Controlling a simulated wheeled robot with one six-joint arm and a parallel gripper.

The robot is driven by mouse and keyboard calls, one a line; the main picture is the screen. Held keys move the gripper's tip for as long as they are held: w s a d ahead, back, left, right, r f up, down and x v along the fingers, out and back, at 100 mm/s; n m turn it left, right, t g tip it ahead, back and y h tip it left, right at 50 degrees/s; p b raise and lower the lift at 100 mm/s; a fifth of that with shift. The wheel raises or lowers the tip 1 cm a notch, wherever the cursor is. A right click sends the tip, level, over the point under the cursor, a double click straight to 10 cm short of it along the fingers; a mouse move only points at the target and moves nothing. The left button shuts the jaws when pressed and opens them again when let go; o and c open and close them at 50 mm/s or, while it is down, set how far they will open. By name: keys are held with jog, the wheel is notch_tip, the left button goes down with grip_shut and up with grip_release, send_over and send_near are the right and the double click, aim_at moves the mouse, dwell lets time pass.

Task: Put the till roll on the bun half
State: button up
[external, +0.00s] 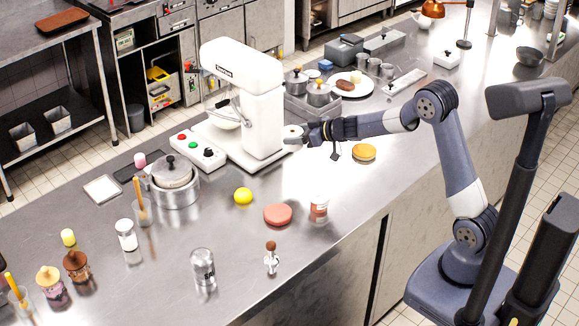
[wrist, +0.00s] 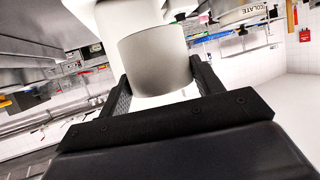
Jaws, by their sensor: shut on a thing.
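The till roll (external: 292,131) is a short white cylinder in my gripper (external: 301,136), beside the white stand mixer. In the wrist view the roll (wrist: 160,60) fills the gap between the two black fingers of my gripper (wrist: 158,80), which is shut on it. The mixer's white body is right behind it in the external view. The bun half (external: 364,152), a golden-orange disc, lies on the steel counter below and to the right of my gripper, with nothing on it.
The stand mixer (external: 245,90) stands close to my gripper. The counter around the bun half is clear.

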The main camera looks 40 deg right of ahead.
jog(key=s+d+m+h, duration=0.2)
jog(key=s+d, duration=0.1)
jog(key=d, duration=1.1)
jog(key=m+h, duration=0.1)
jog(key=h, duration=0.1)
send_over(368, 149)
jog(key=shift+t, duration=0.4)
notch_tip(368, 149, down, 5)
jog(key=shift+f, duration=0.1)
jog(key=shift+s+f+b, duration=0.1)
jog(key=shift+f+b, duration=0.25)
jog(key=shift+f, duration=1.7)
jog(key=shift+f, duration=0.2)
jog(key=o, duration=1)
jog(key=shift+r, duration=0.15)
